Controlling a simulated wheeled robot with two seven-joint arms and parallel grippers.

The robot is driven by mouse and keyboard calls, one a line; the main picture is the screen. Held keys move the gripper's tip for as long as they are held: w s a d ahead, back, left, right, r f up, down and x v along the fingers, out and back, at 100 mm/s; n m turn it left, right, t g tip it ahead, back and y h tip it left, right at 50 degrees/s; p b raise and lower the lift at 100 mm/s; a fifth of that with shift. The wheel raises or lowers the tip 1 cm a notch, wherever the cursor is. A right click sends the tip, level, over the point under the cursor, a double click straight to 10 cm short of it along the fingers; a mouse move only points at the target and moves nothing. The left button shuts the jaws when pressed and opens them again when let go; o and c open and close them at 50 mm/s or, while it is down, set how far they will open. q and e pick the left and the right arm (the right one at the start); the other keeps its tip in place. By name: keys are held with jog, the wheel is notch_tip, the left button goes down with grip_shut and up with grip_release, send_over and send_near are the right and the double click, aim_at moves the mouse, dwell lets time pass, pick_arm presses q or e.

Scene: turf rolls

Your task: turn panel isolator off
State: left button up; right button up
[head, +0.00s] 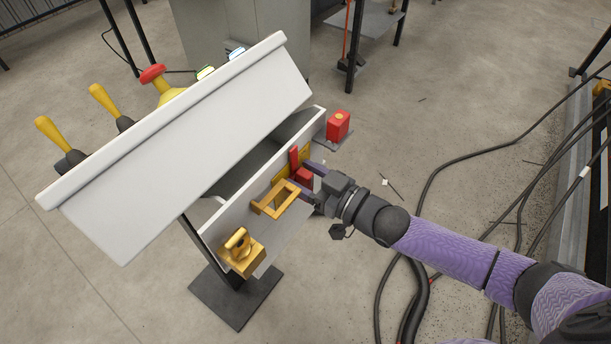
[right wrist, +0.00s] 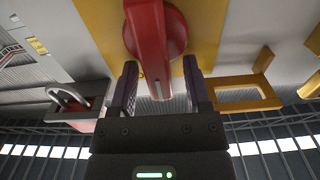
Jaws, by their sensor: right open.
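The panel isolator is a red handle (head: 294,157) on a yellow plate (head: 306,151) on the side face of the white console. In the right wrist view the red handle (right wrist: 149,45) points down from a round red hub on the yellow plate (right wrist: 205,18). My right gripper (head: 304,175) is at this face, and in its wrist view (right wrist: 160,82) the open fingers stand either side of the handle's lower end. Gaps show between handle and fingers, so it is not clamped. My left gripper is not in view.
A yellow bracket handle (head: 277,199) and a brass-coloured latch block (head: 241,252) sit beside the isolator. A red box (head: 338,125) is on its other side. The white console (head: 180,140) carries yellow levers and a red button. Black cables (head: 440,185) lie on the floor at right.

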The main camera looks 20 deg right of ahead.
jog(key=shift+c, duration=1.1)
grip_shut()
